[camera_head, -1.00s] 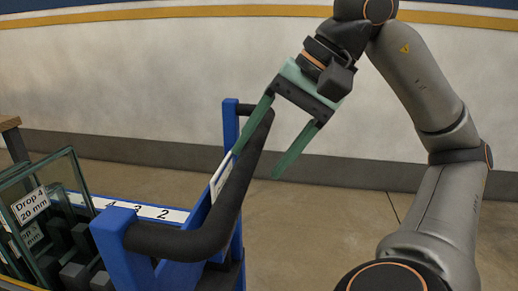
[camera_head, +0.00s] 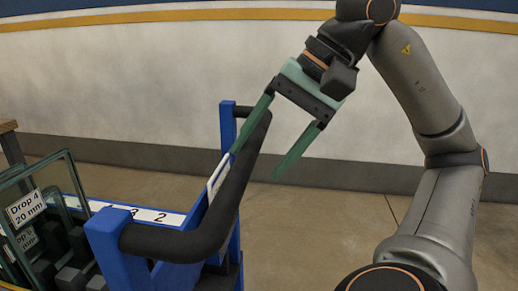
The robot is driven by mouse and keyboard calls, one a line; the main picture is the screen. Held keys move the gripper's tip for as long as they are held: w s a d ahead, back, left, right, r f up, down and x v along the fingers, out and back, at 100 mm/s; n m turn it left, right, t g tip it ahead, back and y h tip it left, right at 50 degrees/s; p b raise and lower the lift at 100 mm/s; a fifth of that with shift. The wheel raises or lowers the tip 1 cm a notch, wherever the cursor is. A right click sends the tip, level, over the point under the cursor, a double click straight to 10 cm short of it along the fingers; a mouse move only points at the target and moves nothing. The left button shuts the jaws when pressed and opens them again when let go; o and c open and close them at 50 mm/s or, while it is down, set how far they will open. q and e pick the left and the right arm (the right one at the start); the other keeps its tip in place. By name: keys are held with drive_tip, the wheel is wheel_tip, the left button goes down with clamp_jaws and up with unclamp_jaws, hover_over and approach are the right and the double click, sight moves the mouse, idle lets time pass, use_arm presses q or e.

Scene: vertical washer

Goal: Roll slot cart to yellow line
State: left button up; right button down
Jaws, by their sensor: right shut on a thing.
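The slot cart has a blue frame (camera_head: 112,252) and stands at the lower left, partly cut off. Its black padded handle (camera_head: 222,218) bends between two blue posts. Glass panes (camera_head: 50,205) stand upright in the cart, one with a label reading "Drop 4 20 mm". A white numbered strip (camera_head: 165,218) runs along the cart. My right gripper (camera_head: 258,162) reaches from the upper right with its green fingers on either side of the far handle section, shut on it. My left gripper is not in view. No yellow line shows on the visible floor.
A pale wall (camera_head: 150,80) with a yellow-orange stripe (camera_head: 220,12) near its top and a dark base band (camera_head: 345,172) stands behind. The concrete floor (camera_head: 310,235) right of the cart is clear. A wooden-topped piece (camera_head: 8,126) is at the left edge.

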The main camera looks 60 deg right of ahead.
drive_tip(key=shift+s+d+f+g+b, duration=0.1)
drive_tip(key=shift+s+d+b, duration=0.2)
drive_tip(key=shift+s, duration=0.25)
drive_tip(key=shift+s+d+f+g+b, duration=0.15)
drive_tip(key=shift+s+b, duration=0.1)
drive_tip(key=shift+s, duration=0.35)
drive_tip(key=shift+s+d+f+g+b, duration=0.1)
drive_tip(key=shift+s+d+b, duration=0.2)
drive_tip(key=shift+s, duration=0.25)
idle(1.3)
drive_tip(key=shift+a+r, duration=0.1)
drive_tip(key=shift+s+d, duration=0.25)
drive_tip(key=shift+d, duration=0.05)
drive_tip(key=c, duration=1.5)
unclamp_jaws()
drive_tip(key=o, duration=1.1)
drive_tip(key=shift+a, duration=0.1)
